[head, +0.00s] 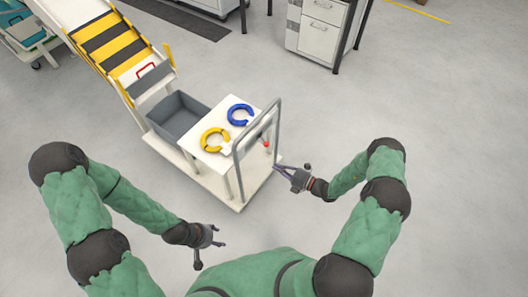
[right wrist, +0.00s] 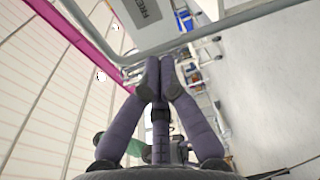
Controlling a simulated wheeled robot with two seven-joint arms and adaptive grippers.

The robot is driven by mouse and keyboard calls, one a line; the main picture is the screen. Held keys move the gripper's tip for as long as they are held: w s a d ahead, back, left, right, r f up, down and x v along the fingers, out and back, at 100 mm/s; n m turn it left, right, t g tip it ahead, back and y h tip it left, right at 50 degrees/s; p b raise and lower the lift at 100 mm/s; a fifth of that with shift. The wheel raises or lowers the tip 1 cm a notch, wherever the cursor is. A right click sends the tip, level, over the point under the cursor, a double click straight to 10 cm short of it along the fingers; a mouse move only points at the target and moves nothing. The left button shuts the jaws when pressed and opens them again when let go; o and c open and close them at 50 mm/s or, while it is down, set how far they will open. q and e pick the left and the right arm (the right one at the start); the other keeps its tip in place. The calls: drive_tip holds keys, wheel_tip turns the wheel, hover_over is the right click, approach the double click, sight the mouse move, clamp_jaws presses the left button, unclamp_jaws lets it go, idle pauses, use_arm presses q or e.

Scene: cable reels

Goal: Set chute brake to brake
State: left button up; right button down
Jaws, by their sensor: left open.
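A white cart (head: 243,196) stands in the middle of the head view with an upright metal handle frame (head: 278,128) on its right side. A small red knob (head: 266,144) shows by this frame; I cannot tell whether it is the chute brake. My right gripper (head: 277,169) is just right of the frame and below the knob, apart from the knob. In the right wrist view its fingertips meet, with nothing visible between them. My left gripper (head: 208,249) is open and empty over the floor.
A yellow ring (head: 215,139) and a blue ring (head: 240,114) lie on the cart's top beside a grey bin (head: 178,114). A striped chute (head: 110,44) with a red handle (head: 145,70) slopes toward the bin. A cabinet (head: 318,32) stands behind. Floor at right is clear.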

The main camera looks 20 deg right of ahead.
sight(266, 144)
drive_tip(key=r+b+x, duration=0.1)
drive_tip(key=b+x, duration=0.2)
drive_tip(key=x, duration=0.7)
use_arm(q)
wheel_tip(266, 144, down, 4)
drive_tip(key=shift+r+b, duration=0.1)
drive_tip(key=shift+b, duration=0.35)
use_arm(e)
drive_tip(key=d, duration=0.1)
drive_tip(key=w+d, duration=0.1)
drive_tip(key=d, duration=0.1)
drive_tip(key=shift+w+d+f, duration=0.15)
drive_tip(key=shift+w+d, duration=0.1)
drive_tip(key=shift+w, duration=0.05)
use_arm(q)
drive_tip(key=shift+a, duration=0.1)
use_arm(e)
drive_tip(key=shift+d, duration=0.15)
